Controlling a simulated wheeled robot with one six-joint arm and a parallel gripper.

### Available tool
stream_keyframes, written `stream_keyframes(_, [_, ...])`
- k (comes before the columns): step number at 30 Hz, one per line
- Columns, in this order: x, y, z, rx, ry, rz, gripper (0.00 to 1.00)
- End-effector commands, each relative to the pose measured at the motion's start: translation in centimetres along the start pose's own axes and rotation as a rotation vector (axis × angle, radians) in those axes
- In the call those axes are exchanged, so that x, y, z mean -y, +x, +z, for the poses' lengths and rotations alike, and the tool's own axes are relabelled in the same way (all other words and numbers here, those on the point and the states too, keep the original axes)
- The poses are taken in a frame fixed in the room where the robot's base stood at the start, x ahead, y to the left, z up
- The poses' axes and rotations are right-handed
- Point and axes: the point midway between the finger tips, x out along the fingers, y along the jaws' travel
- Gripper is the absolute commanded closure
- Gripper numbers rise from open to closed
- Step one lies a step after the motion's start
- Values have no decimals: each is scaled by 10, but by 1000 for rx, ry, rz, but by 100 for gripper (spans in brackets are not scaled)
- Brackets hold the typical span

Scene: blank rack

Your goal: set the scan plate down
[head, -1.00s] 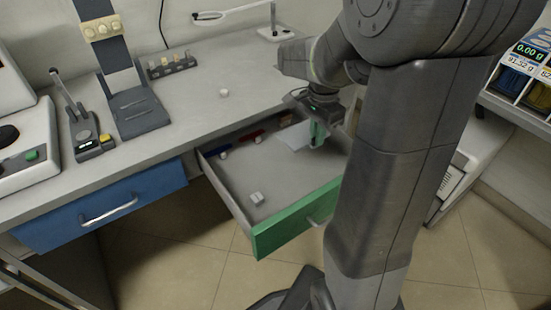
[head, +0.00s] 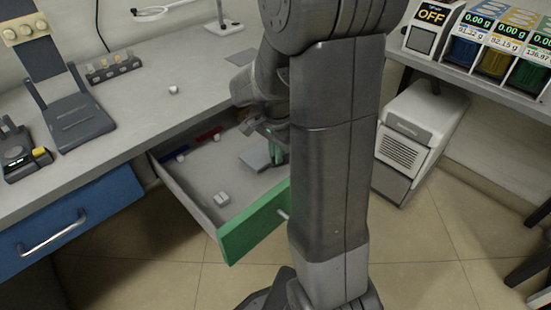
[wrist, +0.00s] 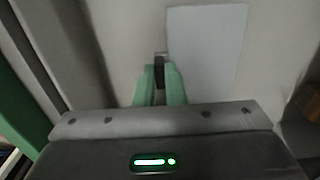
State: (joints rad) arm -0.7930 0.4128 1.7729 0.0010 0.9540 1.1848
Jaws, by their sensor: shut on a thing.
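A pale grey flat plate (head: 256,155), which I take to be the scan plate, is low inside the open green-fronted drawer (head: 196,192). My gripper (head: 276,150) is at the plate's right edge in the head view, pointing down. In the wrist view the plate (wrist: 207,48) extends to the right of my green fingertips (wrist: 160,78). They are shut on a small dark part at its near left edge, which looks like part of the plate. I cannot tell whether the plate touches the drawer floor.
The drawer also holds a white block (head: 221,199), a red item (head: 208,135) and a blue item (head: 172,155). The drawer floor in front of the plate is mostly clear. A blue-fronted drawer (head: 75,218) is at left. A white machine (head: 420,125) stands at right.

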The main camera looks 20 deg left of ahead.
Motion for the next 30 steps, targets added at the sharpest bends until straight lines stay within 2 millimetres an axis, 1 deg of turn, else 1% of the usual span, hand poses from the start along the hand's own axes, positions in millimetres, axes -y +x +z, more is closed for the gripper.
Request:
stream_keyframes(1, [0, 10, 0, 1, 0, 2, 100])
stream_keyframes(3, [0, 14, 0, 0, 0, 0, 100])
stream_keyframes(10, [0, 13, 0, 0, 0, -1, 100])
stream_keyframes(13, [0, 16, 0, 0, 0, 0, 100])
stream_keyframes(14, [0, 16, 0, 0, 0, 0, 89])
stream_keyframes(15, [0, 15, 0, 0, 0, 0, 81])
stream_keyframes(17, [0, 15, 0, 0, 0, 0, 69])
stream_keyframes(26, [0, 14, 0, 0, 0, -1, 69])
stream_keyframes(29, [0, 6, 0, -1, 0, -3, 69])
stream_keyframes(30, [1, 0, 0, -1, 0, -4, 69])
